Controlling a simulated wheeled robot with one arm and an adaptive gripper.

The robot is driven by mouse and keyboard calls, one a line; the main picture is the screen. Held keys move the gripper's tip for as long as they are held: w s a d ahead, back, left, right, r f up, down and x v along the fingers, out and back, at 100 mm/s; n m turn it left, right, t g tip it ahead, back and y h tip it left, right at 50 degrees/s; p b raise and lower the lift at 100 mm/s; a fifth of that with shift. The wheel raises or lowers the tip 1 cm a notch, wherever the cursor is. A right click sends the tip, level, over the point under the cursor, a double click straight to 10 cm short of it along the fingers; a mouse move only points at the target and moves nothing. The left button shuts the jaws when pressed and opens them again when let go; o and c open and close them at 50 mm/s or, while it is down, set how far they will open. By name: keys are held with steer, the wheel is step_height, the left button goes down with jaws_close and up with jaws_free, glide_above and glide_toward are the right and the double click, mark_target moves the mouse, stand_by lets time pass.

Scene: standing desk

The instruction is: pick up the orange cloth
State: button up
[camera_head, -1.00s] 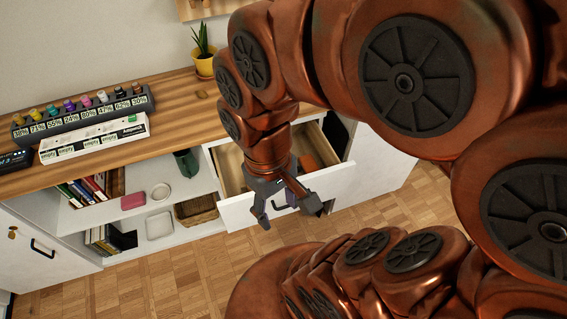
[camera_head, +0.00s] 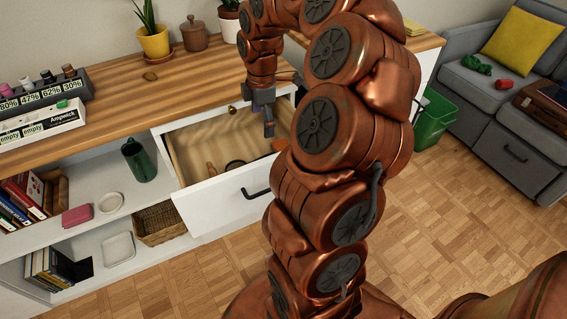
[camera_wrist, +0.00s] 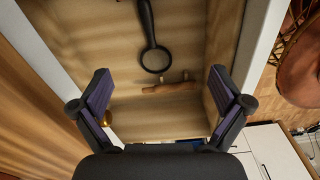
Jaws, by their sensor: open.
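An orange patch (camera_head: 279,144), likely the orange cloth, shows at the right end of the open drawer in the head view, partly hidden by my arm. I cannot make out the cloth in the wrist view. My gripper (camera_head: 267,128) is above the drawer, left of the orange patch and apart from it. In the wrist view my gripper (camera_wrist: 160,82) points down into the drawer with its fingers spread and nothing between them but the drawer's contents below.
The white drawer (camera_head: 222,205) is pulled out below the wooden top (camera_head: 190,85). A magnifying glass (camera_wrist: 155,60) and a small wooden object (camera_wrist: 168,88) lie in it. A green bin (camera_head: 433,122) and grey sofa (camera_head: 515,140) stand right. Open floor lies in front.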

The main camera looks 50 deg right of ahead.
steer(key=n+b, duration=0.1)
steer(key=b, duration=0.2)
glide_above(284, 147)
steer(key=d, duration=0.1)
steer(key=f, duration=0.8)
steer(key=shift+s+d+f, duration=0.15)
steer(key=shift+s, duration=0.1)
step_height(284, 147, down, 2)
steer(key=shift+f, duration=0.1)
steer(key=f, duration=0.1)
steer(key=a+f, duration=0.1)
steer(key=f, duration=0.1)
steer(key=f+b, duration=0.1)
steer(key=shift+w+a+f, duration=0.15)
steer(key=shift+w+f, duration=0.05)
steer(key=shift+w, duration=0.1)
steer(key=shift+f, duration=0.4)
steer(key=c, duration=0.8)
steer(key=shift+r, duration=0.15)
